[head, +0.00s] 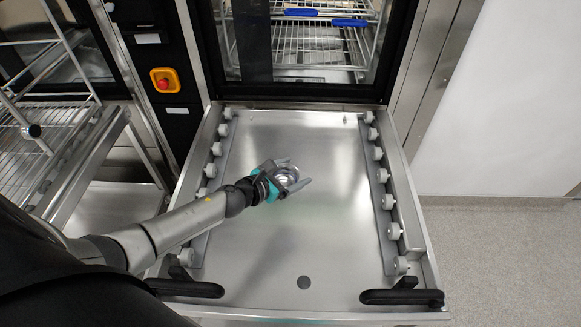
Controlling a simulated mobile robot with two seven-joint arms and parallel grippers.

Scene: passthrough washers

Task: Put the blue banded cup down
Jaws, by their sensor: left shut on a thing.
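My left gripper (294,176) reaches in from the left over the open steel washer door (320,235). It is shut on a small, shiny, round metal cup (284,178), which sits between its grey fingers. I take this for the blue banded cup, but I cannot make out a blue band on it. The fingers hide part of its sides. I cannot tell whether its base touches the door or is above it. My right gripper is not in view.
Rows of white rollers line the left (211,170) and right (388,202) door edges. Black handles (402,297) sit at the front corners. A wire rack (320,45) with blue parts is inside the washer. A rack cart (60,140) stands left. The door's middle is otherwise bare.

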